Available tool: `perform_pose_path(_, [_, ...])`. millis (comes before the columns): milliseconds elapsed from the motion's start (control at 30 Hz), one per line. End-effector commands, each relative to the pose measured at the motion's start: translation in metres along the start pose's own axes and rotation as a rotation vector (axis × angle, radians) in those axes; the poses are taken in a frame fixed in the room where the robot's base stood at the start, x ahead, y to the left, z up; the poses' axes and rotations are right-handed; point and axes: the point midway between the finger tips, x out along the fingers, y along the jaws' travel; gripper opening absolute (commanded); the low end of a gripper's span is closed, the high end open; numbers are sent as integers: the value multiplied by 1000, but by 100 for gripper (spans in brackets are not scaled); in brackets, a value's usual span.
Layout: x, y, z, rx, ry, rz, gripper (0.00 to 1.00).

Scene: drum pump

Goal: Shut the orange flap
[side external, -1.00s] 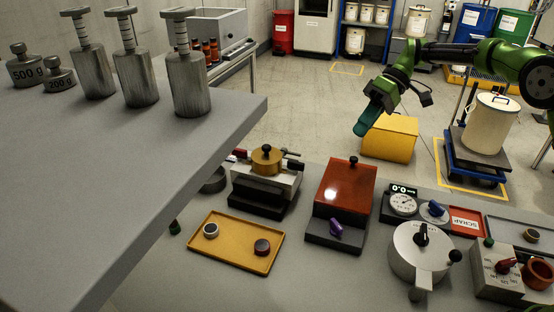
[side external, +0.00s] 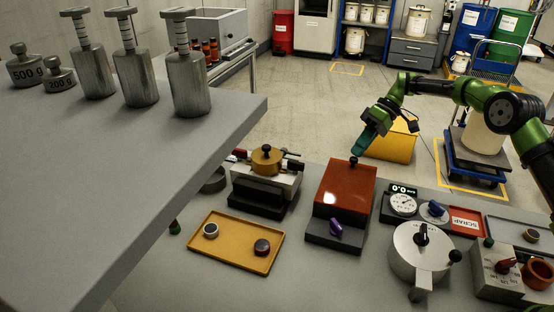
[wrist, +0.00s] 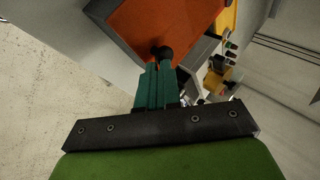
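The orange flap (side external: 345,184) is a glossy red-orange panel on a dark base, at the middle of the bench. A black knob (side external: 353,160) stands at its far edge; I cannot tell how far the flap is open. In the wrist view the flap (wrist: 165,22) fills the top middle, with the knob (wrist: 162,53) at its near edge. My gripper (side external: 358,150) points down at the knob from behind the flap. Its teal fingers (wrist: 157,66) are together, with no clear gap. Their tips are at or just short of the knob; contact cannot be told.
A purple lever (side external: 336,228) is on the base's front. A clamp-like device with a brass top (side external: 266,160) stands left, and a yellow tray (side external: 235,242) lies front left. A dial gauge (side external: 403,204) and a round metal pot (side external: 420,258) are at right.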

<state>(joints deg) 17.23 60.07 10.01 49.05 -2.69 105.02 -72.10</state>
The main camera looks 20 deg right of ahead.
Motion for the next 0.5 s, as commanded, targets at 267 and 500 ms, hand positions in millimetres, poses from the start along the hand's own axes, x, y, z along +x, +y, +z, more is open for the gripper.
perform_pose_path(267, [9,3,1,-1,-10,-3,0])
perform_pose_path(500, [10,3,2,-3,-14,-4,0])
